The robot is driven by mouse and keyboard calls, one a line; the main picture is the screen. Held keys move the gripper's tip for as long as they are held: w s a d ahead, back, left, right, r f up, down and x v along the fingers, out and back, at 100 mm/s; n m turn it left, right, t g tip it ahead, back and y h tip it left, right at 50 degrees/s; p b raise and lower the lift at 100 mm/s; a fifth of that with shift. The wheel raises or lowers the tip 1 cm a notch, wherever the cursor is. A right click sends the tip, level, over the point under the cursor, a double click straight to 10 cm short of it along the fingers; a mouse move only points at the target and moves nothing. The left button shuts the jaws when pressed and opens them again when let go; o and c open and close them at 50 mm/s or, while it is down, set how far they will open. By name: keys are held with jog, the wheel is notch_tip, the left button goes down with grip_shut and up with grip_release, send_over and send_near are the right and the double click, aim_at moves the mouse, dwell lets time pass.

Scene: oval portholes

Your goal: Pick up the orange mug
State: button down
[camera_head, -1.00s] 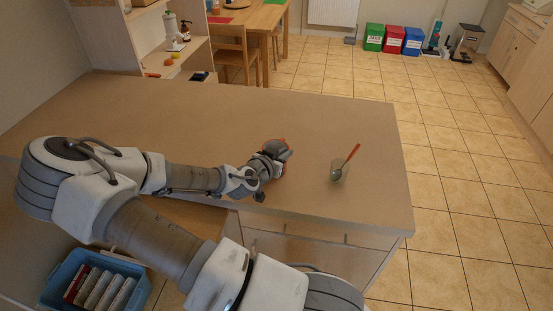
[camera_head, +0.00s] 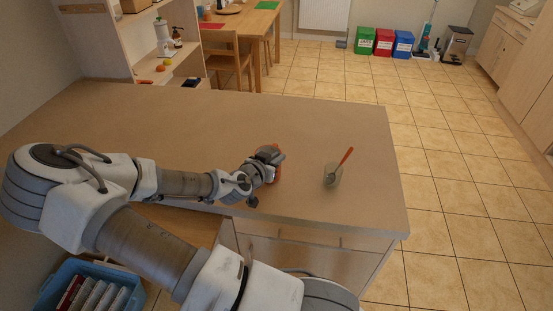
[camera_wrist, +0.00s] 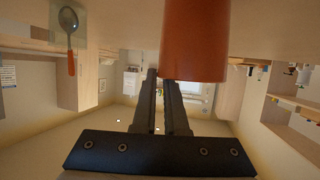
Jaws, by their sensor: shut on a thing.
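The orange mug (camera_head: 277,174) is near the front edge of the wooden counter, partly hidden behind my gripper (camera_head: 270,158). In the wrist view the mug (camera_wrist: 195,40) fills the top middle as a plain orange-red wall. My gripper (camera_wrist: 160,75) is shut on the mug, its two dark fingers close together at the mug's side. The exact spot of the grip is hidden behind the mug's body. I cannot tell whether the mug touches the counter.
The counter (camera_head: 200,115) is otherwise clear. A blue crate (camera_head: 75,295) with several packs is at lower left. A shelf unit (camera_head: 150,50) stands behind.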

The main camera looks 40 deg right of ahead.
jog(key=s+d+r+b, duration=0.5)
jog(key=s+d+r, duration=0.1)
jog(key=s+r, duration=0.4)
jog(key=shift+r+b, duration=0.3)
jog(key=shift+b, duration=0.05)
